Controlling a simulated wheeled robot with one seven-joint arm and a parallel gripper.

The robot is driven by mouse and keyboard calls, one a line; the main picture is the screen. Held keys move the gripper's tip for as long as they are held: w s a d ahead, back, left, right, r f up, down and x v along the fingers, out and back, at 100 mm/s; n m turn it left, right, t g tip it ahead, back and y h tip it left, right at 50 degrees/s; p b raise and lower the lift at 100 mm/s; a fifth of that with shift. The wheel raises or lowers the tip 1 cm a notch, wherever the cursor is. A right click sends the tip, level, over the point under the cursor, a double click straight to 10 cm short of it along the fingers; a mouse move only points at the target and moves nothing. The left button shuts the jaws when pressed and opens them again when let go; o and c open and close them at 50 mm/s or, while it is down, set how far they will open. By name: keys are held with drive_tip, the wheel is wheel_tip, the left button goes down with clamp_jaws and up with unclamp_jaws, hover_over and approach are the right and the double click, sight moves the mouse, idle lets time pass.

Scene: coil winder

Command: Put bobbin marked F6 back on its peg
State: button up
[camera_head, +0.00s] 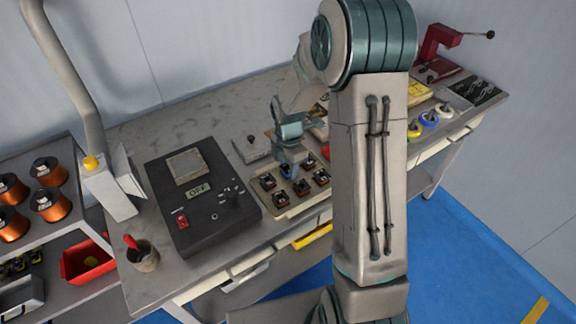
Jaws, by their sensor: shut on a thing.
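My gripper (288,172) points down over the back part of a light tray (292,211) on the bench. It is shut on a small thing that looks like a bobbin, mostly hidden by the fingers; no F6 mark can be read. Several small dark-and-copper bobbins (301,187) stand in rows in the tray just below and in front of the gripper. I cannot tell whether the held thing touches the tray. My arm hides the tray's right side, and no empty peg can be made out.
A black control box (205,200) reading OFF is left of the tray. A cup (143,257) stands at the front left corner. Large copper spools (49,204) fill a left shelf. White, yellow and blue spools (429,119) and a red press (437,50) are on the right.

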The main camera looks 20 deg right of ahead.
drive_tip(key=shift+f, duration=0.4)
drive_tip(key=o, duration=1.1)
drive_tip(key=shift+r, duration=0.1)
wheel_tip(320, 180, up, 14)
drive_tip(key=shift+f+b, duration=0.15)
drive_tip(key=shift+b, duration=0.15)
drive_tip(key=s+r+m+t, duration=0.1)
drive_tip(key=s+m, duration=0.5)
drive_tip(key=m, duration=0.1)
drive_tip(key=s+r+m+t, duration=0.1)
drive_tip(key=s+r+m, duration=0.1)
drive_tip(key=s+m, duration=0.5)
drive_tip(key=s+r+m, duration=0.2)
drive_tip(key=s+m, duration=0.5)
drive_tip(key=shift+s+a+r+t, duration=0.15)
drive_tip(key=shift+s+a+t, duration=0.1)
drive_tip(key=shift+t, duration=0.15)
